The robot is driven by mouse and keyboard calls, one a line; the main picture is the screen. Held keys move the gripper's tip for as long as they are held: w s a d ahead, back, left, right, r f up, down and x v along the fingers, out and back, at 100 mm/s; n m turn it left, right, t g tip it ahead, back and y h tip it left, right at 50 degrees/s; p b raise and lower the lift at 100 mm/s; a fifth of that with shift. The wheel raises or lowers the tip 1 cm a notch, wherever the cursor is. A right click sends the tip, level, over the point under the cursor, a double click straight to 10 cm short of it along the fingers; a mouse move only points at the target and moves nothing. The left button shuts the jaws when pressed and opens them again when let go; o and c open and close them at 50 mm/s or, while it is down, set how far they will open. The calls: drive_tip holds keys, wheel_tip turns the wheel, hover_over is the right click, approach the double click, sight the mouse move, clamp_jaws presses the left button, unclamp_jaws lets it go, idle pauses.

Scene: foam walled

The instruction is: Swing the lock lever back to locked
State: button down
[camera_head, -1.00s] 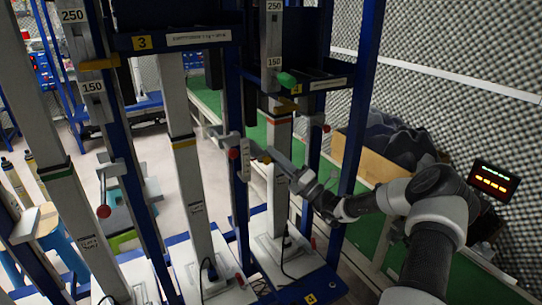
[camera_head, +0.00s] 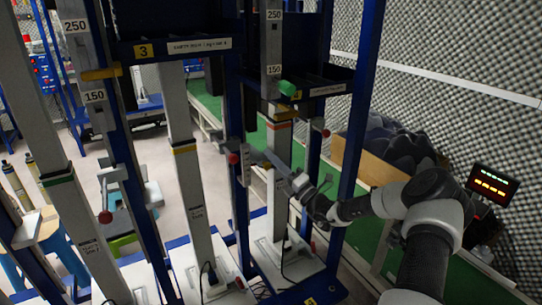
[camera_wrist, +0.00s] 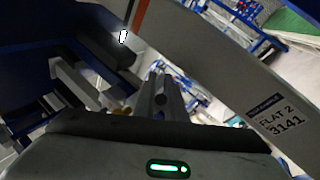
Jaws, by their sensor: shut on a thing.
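My gripper (camera_head: 270,155) reaches in from the right between the posts, beside the grey column with the orange band (camera_head: 279,113). It is shut on a slim grey bar, which I take to be the lock lever; the hold is small in the head view. In the wrist view my gripper's fingers (camera_wrist: 160,88) are close together at the middle, and their tips hide most of what they hold. A red ball knob (camera_head: 233,158) shows just left of the gripper, by a pale plate on a blue post (camera_head: 236,110).
The column labelled FLAT 2 (camera_wrist: 270,110) passes close on the right in the wrist view. Other red knobs sit on the posts right (camera_head: 326,133) and left (camera_head: 105,217). Dark shelves (camera_head: 325,85) hang above the gripper. A lit display (camera_head: 493,183) stands right of my arm.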

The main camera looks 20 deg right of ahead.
drive_tip(key=m+t+h+p, duration=0.1)
drive_tip(key=h, duration=0.1)
drive_tip(key=s+m+h+p, duration=0.1)
drive_tip(key=h+p, duration=0.1)
drive_tip(key=shift+t, duration=0.4)
drive_tip(key=c, duration=2.1)
unclamp_jaws()
drive_tip(key=v, duration=1.7)
drive_tip(key=shift+s+p, duration=0.2)
drive_tip(key=shift+p, duration=0.2)
